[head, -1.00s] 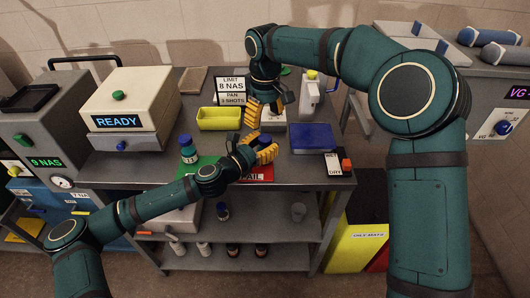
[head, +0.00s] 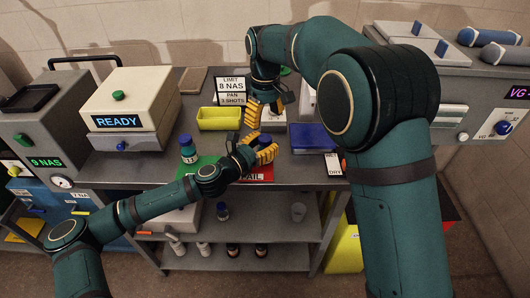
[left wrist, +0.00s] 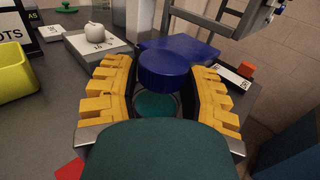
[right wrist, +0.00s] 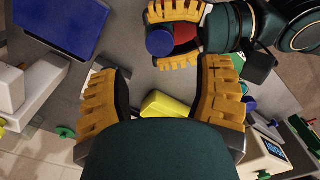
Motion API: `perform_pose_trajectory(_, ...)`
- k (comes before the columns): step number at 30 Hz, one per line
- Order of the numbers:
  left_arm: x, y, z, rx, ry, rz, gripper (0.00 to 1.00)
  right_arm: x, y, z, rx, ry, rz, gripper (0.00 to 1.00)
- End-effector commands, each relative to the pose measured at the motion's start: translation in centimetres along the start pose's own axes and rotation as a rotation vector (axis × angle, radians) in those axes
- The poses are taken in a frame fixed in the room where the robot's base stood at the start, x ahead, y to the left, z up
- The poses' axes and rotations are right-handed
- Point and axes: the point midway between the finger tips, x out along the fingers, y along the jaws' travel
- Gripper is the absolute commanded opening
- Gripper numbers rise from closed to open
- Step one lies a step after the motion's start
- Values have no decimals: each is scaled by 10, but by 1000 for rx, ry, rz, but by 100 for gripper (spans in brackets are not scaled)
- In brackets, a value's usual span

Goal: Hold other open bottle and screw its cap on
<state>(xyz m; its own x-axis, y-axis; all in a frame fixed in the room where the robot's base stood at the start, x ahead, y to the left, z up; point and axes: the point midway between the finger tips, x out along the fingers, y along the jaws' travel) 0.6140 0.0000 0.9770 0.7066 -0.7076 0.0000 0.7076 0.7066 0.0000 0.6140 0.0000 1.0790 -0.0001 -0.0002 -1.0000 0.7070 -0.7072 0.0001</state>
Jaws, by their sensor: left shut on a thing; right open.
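My left gripper (head: 266,150) is shut on a bottle with a blue cap (left wrist: 165,68), held over the front part of the table. In the left wrist view the cap sits above a teal round part (left wrist: 157,104) between the fingers; I cannot tell how tightly it is seated. The cap also shows in the right wrist view (right wrist: 160,42). My right gripper (head: 262,112) is open and empty, behind and above the left one; its open fingers show in the right wrist view (right wrist: 163,72). Another bottle (head: 188,150) with a blue cap stands upright on the green mat.
A red mat (head: 262,174) is below the left gripper. The READY machine (head: 130,110) fills the table's left. Several bottles stand on the lower shelf.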

Motion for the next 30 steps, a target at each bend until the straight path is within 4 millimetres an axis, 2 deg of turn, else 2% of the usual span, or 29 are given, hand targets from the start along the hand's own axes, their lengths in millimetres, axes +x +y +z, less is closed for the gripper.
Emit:
perform_pose_trajectory(9, 0, 0, 0, 0, 0, 0, 0, 0, 0, 0, 0, 0, 0, 65)
perform_pose_trajectory(13, 0, 0, 0, 0, 0, 0, 0, 7, 0, 0, 0, -1, 0, 65)
perform_pose_trajectory(24, 0, 0, 0, 0, 0, 0, 0, 58, 0, 0, 0, -2, 0, 65)
perform_pose_trajectory(30, 0, 0, 0, 0, 0, 0, 0, 76, 0, 0, 0, 0, 0, 65)
